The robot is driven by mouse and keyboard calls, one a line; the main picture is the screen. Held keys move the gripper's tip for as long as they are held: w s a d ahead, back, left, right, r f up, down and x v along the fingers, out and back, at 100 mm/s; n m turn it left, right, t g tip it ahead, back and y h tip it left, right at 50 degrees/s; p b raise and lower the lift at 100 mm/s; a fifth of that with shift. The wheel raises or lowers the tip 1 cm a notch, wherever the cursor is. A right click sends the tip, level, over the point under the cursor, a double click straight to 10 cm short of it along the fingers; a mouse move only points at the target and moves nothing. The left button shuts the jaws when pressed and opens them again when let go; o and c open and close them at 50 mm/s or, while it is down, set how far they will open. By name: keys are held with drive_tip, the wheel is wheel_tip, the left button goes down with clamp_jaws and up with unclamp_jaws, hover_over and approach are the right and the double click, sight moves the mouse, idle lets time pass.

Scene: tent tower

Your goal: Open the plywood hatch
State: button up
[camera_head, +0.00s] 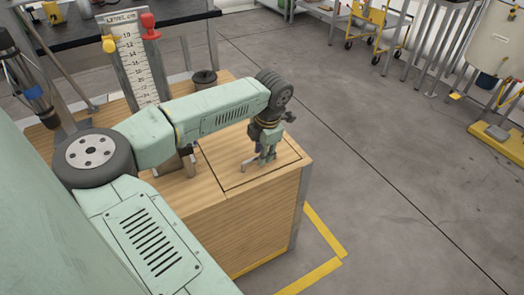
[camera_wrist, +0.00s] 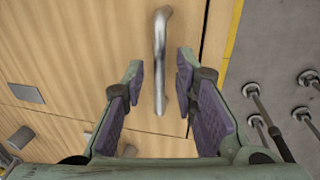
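The plywood hatch (camera_head: 232,171) is a square panel outlined by a dark seam in the top of a wooden box, and it lies flush and closed. In the wrist view its plywood surface (camera_wrist: 80,50) carries a curved metal handle (camera_wrist: 160,60). My gripper (camera_head: 259,164) is over the hatch, pointing down. In the wrist view my gripper (camera_wrist: 160,75) is open, with one purple-padded finger on each side of the handle. There is a visible gap between each finger and the handle. In the head view the handle is mostly hidden by the gripper.
A dark round pot (camera_head: 204,82) sits at the box's back edge. Yellow floor tape (camera_head: 322,231) runs beside the box. Open floor lies right.

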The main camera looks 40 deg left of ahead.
clamp_jaws()
idle(0.6)
